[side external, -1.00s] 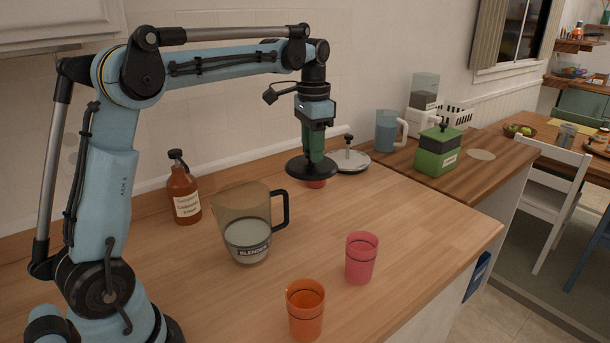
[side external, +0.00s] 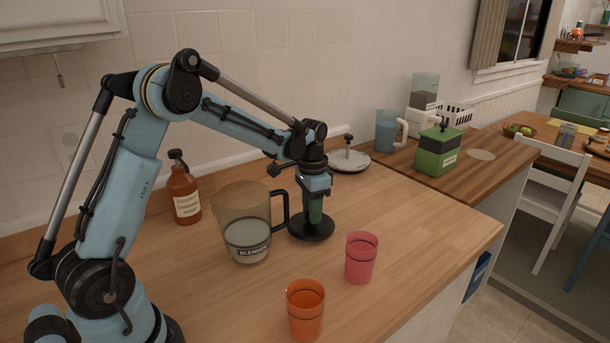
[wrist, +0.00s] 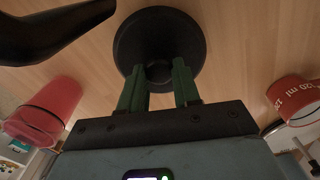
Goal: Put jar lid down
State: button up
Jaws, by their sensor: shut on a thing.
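The jar lid (side external: 311,234) is a flat, round black disc. It is level, at or very near the wooden counter, just right of the blender pitcher; I cannot tell whether its whole underside touches. My gripper (side external: 315,213) points straight down, its green fingers shut on the lid's middle. In the wrist view the lid (wrist: 160,28) lies beyond the fingertips of my gripper (wrist: 159,82), which close around its central raised part.
The blender pitcher (side external: 247,235), its black handle (wrist: 60,30) close to the lid, stands left. A pink cup (side external: 361,258) and orange cup (side external: 305,309) stand in front. A red measuring cup (wrist: 295,98) shows in the wrist view. The counter (side external: 430,225) is clear at right.

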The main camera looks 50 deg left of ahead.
jog(key=shift+f, duration=0.7)
jog(key=shift+f, duration=0.1)
jog(key=o, duration=1)
jog(key=shift+o, duration=0.2)
notch_tip(320, 180, up, 12)
jog(key=s+d+n+t, duration=0.3)
jog(key=s+d+t, duration=0.4)
jog(key=s+d, duration=0.5)
jog(key=s, duration=0.3)
jog(key=shift+s+f, duration=0.2)
jog(key=shift+f, duration=0.05)
